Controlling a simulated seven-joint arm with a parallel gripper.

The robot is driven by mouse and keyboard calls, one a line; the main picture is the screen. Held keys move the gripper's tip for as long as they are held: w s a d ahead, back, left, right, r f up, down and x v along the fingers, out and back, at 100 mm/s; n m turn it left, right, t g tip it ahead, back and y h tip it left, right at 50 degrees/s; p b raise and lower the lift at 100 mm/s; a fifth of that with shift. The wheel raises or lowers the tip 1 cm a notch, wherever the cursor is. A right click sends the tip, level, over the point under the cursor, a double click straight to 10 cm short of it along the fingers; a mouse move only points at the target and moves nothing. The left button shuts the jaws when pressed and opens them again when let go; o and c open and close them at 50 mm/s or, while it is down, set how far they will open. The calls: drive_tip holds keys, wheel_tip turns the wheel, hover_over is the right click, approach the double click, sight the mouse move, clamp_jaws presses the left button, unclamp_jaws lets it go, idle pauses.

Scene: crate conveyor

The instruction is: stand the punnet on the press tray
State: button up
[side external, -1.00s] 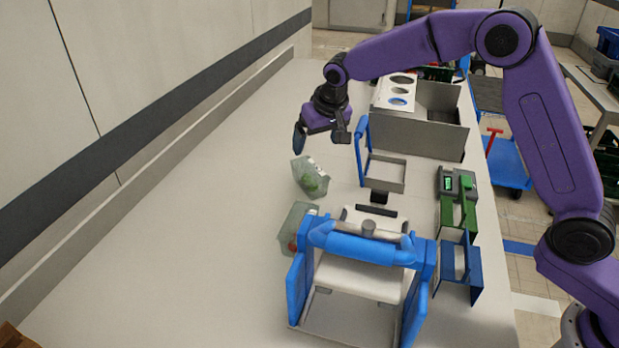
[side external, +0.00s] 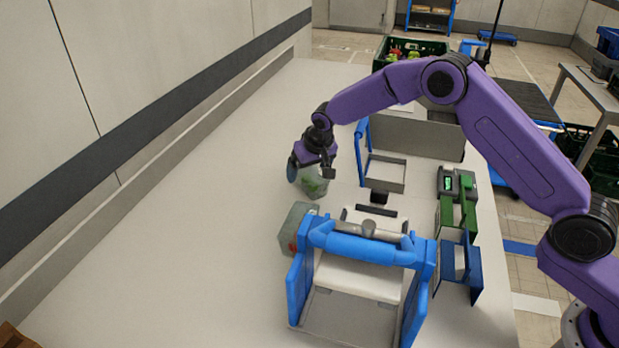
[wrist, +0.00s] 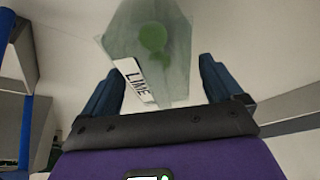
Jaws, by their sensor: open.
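A clear punnet (side external: 314,188) with green contents stands on the table left of centre. The wrist view shows it (wrist: 158,35) with a white label reading LIME. My gripper (side external: 311,172) is just above it, with fingers open on either side of its upper part. In the wrist view the fingers (wrist: 160,82) are apart, with the punnet between and beyond them; I cannot tell if they touch it. The blue press has a flat grey tray (side external: 345,325) at its front base.
A second clear punnet (side external: 298,222) with something red inside stands beside the press (side external: 360,238). A shallow holder with a blue upright (side external: 385,174) is to the right, and a green device (side external: 456,195) beyond it. The left table is clear.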

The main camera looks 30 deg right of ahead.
drive_tip(key=shift+w+f, duration=0.15)
drive_tip(key=shift+f, duration=0.25)
drive_tip(key=c, duration=1.1)
drive_tip(key=shift+r, duration=0.15)
